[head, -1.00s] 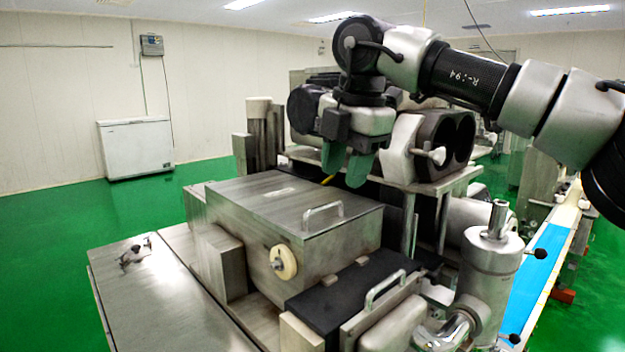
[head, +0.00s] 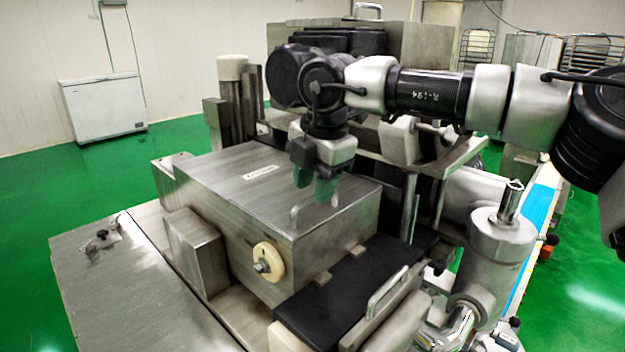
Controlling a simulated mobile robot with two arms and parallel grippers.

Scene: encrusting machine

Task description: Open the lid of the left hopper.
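The left hopper (head: 262,268) is a brushed steel box in the middle of the head view. Its flat lid (head: 235,190) is down, with a small metal handle (head: 294,216) near its right front edge. My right gripper (head: 314,186) points down over that edge, its two greenish fingertips apart with a gap between them. The fingers overlap the handle in the picture and hide its upper part. I cannot tell if they touch it. My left gripper is not in view.
A round pale knob (head: 267,262) sits on the hopper's front. A steel cylinder (head: 498,250) stands at the right. A second steel box (head: 415,55) with a handle stands behind my arm.

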